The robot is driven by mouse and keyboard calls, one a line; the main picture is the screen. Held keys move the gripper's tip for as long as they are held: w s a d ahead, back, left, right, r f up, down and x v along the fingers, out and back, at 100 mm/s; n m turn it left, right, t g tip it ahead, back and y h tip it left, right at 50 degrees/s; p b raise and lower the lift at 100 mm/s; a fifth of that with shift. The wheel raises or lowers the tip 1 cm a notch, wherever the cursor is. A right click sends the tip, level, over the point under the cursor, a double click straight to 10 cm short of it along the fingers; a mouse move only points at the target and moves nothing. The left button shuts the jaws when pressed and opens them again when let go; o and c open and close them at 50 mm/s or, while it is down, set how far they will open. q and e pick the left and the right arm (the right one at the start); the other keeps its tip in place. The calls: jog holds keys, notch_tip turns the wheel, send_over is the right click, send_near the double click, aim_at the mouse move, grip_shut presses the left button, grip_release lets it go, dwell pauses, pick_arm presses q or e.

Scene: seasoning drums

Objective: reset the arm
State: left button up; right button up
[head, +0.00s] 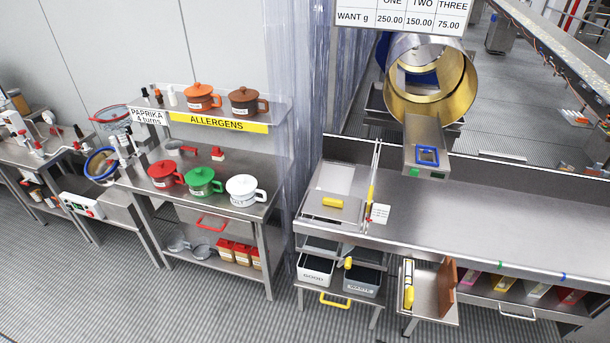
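Neither of my grippers and neither of my arms shows in the head view. The task names no other object. A gold and silver drum (432,97) lies open toward me above the right-hand bench. A grey chute-like box with a blue square frame (428,156) juts out below it.
A steel bench (460,215) spans the right, mostly clear. Bins marked GOOD (315,270) and WASTE (361,284) sit below its left end. A cart at left holds a red pot (165,174), green pot (201,182) and white pot (243,190). A clear strip curtain (303,100) hangs between.

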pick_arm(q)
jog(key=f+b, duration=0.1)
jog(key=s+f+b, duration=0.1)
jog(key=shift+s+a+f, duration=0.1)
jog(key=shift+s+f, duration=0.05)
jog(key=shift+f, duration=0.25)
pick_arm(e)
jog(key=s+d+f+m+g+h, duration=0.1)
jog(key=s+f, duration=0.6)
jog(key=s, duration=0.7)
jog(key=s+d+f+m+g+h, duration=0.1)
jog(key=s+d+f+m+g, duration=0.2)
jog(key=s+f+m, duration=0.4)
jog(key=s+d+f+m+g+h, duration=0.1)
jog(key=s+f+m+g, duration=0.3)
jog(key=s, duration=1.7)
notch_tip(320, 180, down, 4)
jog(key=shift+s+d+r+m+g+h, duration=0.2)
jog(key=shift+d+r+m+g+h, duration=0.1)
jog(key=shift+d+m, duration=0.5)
